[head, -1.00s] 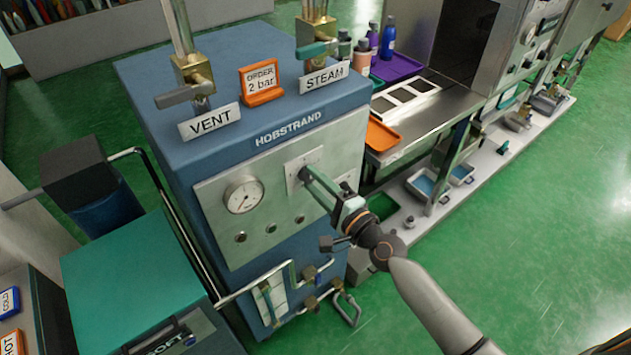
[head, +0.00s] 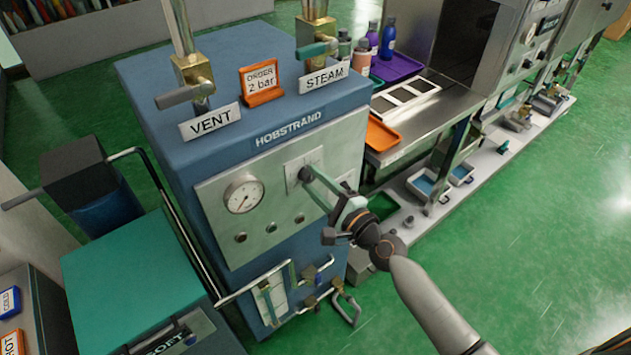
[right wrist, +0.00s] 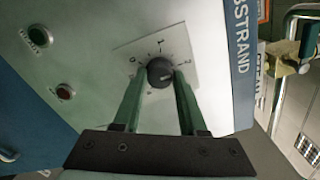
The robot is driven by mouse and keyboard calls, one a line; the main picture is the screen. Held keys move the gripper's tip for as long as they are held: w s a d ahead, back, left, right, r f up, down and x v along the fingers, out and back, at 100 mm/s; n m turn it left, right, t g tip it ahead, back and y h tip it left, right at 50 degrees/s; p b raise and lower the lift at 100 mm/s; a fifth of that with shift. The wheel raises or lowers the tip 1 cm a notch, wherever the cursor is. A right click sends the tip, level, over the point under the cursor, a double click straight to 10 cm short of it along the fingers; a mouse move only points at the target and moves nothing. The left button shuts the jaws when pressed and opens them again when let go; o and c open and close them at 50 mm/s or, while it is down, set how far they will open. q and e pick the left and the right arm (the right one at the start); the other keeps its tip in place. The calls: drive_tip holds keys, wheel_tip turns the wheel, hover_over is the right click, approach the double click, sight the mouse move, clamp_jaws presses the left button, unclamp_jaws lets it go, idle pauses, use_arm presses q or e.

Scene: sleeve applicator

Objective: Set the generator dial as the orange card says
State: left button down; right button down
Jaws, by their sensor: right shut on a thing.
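The orange card (head: 262,82) stands on top of the blue generator (head: 150,90) and reads "ORDER 2 bar". The black generator dial (head: 304,173) sits on a pale scale plate on the front panel. In the right wrist view the dial (right wrist: 160,73) is between the two green fingers, with numbers around it, including 0 and 1. I cannot read the dial's pointer surely. My right gripper (head: 306,176) is shut on the dial; it also shows in the right wrist view (right wrist: 160,80). My left gripper is not in view.
A round pressure gauge (head: 243,194) is left of the dial, with small buttons below. VENT (head: 210,121) and STEAM (head: 323,77) signs stand by brass valves on top. Pipes (head: 275,290) stick out at the lower front. Green floor at the right is clear.

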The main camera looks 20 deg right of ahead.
drive_tip(key=shift+c, duration=2.2)
unclamp_jaws()
drive_tip(key=b+v, duration=0.3)
drive_tip(key=v, duration=0.9)
drive_tip(key=shift+s, duration=0.2)
drive_tip(key=s+a+f+n+g+h, duration=0.1)
drive_tip(key=s+f+n+g, duration=0.1)
drive_tip(key=s+f+n, duration=0.2)
drive_tip(key=s+a+f+n+g+h+p, duration=0.1)
drive_tip(key=s+f+n+g, duration=0.2)
drive_tip(key=f+n, duration=0.7)
drive_tip(key=s+a+f+n+g+h, duration=0.1)
drive_tip(key=s+f+n+g, duration=0.1)
drive_tip(key=s+f+n, duration=0.4)
wheel_tip(320, 180, down, 2)
drive_tip(key=shift+s+f+n+g+h, duration=0.15)
drive_tip(key=shift+s+n+g+h, duration=0.2)
drive_tip(key=shift+n, duration=0.35)
